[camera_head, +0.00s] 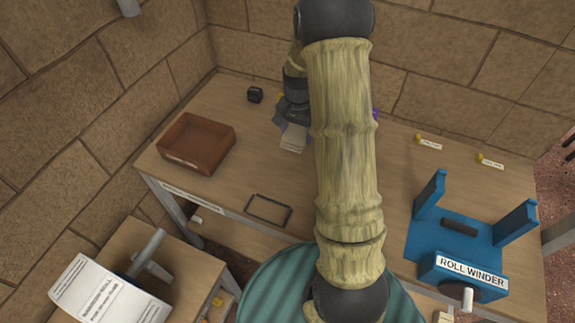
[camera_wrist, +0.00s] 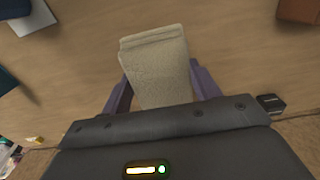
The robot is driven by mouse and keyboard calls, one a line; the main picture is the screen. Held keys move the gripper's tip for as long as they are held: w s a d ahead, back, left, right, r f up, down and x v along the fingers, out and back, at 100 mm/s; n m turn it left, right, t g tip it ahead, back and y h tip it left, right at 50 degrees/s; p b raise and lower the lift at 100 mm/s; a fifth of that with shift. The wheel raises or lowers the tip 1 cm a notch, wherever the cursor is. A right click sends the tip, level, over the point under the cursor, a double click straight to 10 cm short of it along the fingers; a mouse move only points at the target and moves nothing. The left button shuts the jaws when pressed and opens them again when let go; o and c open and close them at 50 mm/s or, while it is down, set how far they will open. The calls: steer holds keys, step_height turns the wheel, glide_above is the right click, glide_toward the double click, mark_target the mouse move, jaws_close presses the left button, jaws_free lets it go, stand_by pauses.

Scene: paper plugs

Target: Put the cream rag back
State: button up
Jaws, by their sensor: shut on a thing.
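The cream rag (camera_wrist: 157,62) is a folded, flat cloth held between the two purple fingers of my gripper (camera_wrist: 160,92) in the wrist view. It sticks out past the fingertips over the wooden table. In the head view the rag (camera_head: 293,138) shows below my gripper (camera_head: 282,118) toward the back of the table, right of the brown tray. My arm hides part of the gripper and the table behind it. I cannot tell whether the rag touches the table top.
A brown open tray (camera_head: 232,142) stands at the left of the table, with a small black block (camera_head: 255,94) behind it. A thin black frame (camera_head: 268,209) lies near the front edge. A blue roll winder (camera_head: 462,240) stands at the right. Bare table (camera_head: 225,190) lies around the frame.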

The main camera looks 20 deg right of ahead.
glide_above(296, 160)
steer(key=shift+a+f+p, duration=0.1)
steer(key=shift+f+p, duration=0.25)
steer(key=shift+f, duration=2.75)
steer(key=shift+f, duration=1.9)
steer(key=shift+f, duration=0.1)
steer(key=o, duration=0.9)
steer(key=shift+o, duration=0.2)
